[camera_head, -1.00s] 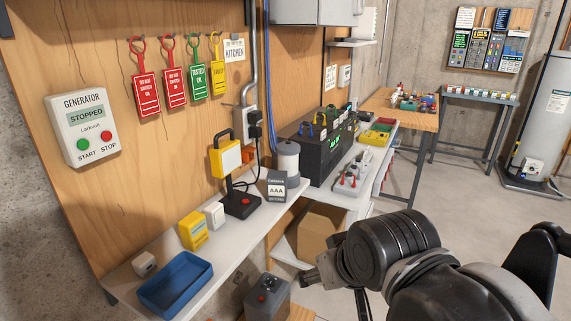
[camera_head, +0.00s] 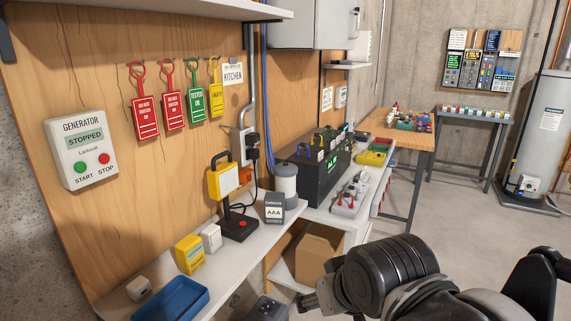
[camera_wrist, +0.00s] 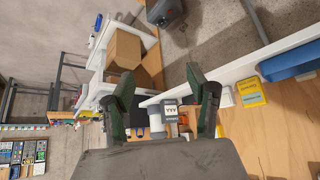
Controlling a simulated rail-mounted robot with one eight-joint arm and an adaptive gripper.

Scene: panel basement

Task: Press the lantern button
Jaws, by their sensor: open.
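The lantern (camera_head: 224,182) stands upright on the white bench, with a yellow lamp head, a black handle and a black base. Its red button (camera_head: 242,223) is on top of the base. In the wrist view I cannot make out the lantern; the right finger may cover it. My gripper (camera_wrist: 160,76) is open in the wrist view, its two dark fingers apart with nothing held. In the head view my arm is at the lower right, to the right of the lantern and apart from it.
A grey AAA box (camera_head: 274,208) and a grey-white cylinder (camera_head: 286,182) stand right of the lantern. A small white box (camera_head: 211,238), a yellow box (camera_head: 190,254) and a blue tray (camera_head: 172,301) lie left. A cardboard box (camera_head: 318,250) is below. Floor at right is clear.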

